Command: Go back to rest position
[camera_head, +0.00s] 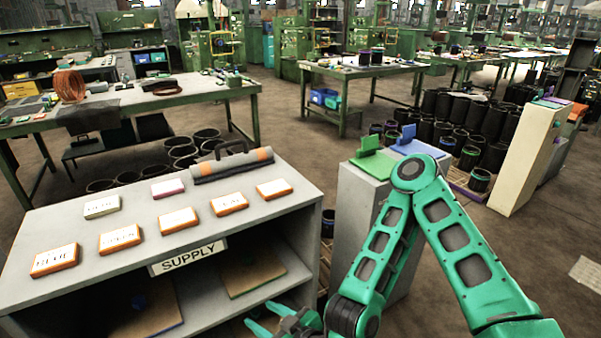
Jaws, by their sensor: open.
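My gripper (266,328) is at the bottom of the head view, in front of the supply shelf (190,252). Its green fingers are spread open and nothing shows between them. The picture's lower edge cuts off part of it. My green arm is folded, with its elbow raised high on the right and the forearm coming down to the gripper. The forearm covers part of a pale pedestal behind it.
Several labelled blocks and a grey-orange roll (232,165) lie on the shelf top. A green holder (373,163) and a blue one stand on the pedestal (350,215). A cream cabinet (527,160) and dark sleeves are at right.

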